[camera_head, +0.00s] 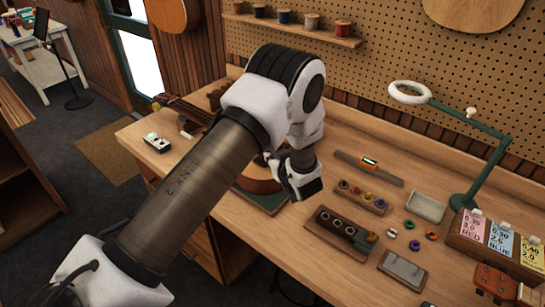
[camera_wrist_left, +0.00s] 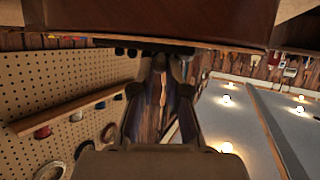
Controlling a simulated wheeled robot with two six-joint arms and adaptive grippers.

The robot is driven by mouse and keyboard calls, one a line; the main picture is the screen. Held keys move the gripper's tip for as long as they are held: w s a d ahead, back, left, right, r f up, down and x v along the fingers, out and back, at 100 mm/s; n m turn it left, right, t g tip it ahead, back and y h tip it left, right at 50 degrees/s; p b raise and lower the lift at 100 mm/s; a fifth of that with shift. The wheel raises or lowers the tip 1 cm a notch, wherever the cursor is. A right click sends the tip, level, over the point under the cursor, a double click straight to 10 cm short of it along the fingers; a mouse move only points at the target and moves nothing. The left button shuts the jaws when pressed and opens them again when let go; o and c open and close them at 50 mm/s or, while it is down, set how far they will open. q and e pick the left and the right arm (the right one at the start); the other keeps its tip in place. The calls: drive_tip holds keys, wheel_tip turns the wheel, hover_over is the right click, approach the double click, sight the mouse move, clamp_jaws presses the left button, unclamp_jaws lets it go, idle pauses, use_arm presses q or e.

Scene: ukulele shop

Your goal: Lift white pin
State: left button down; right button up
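I cannot pick out the white pin for sure. My left gripper (camera_head: 300,185) hangs over the workbench, left of that block, beside a round brown wooden body on a green mat (camera_head: 262,199). Its fingertips are hidden in the head view. In the left wrist view the fingers (camera_wrist_left: 169,68) draw close together near a large brown wooden surface (camera_wrist_left: 180,18); any hold is unclear. My right gripper is not in view.
The workbench (camera_head: 325,252) carries a dark slotted block (camera_head: 341,234), loose coloured rings, a pale tray (camera_head: 426,207), a grey plate (camera_head: 403,269) and a green-armed ring lamp (camera_head: 484,170). A pegboard with a spool shelf (camera_head: 292,29) stands behind. The front middle edge is fairly clear.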

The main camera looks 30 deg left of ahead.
use_arm(q)
drive_tip(key=shift+r+p, duration=0.4)
drive_tip(key=shift+r, duration=0.65)
drive_tip(key=c, duration=1.2)
unclamp_jaws()
drive_tip(key=shift+w, duration=0.1)
drive_tip(key=shift+o, duration=0.2)
drive_tip(key=shift+a, duration=0.1)
drive_tip(key=shift+f, duration=0.1)
drive_tip(key=v, duration=0.7)
drive_tip(key=shift+d, duration=0.25)
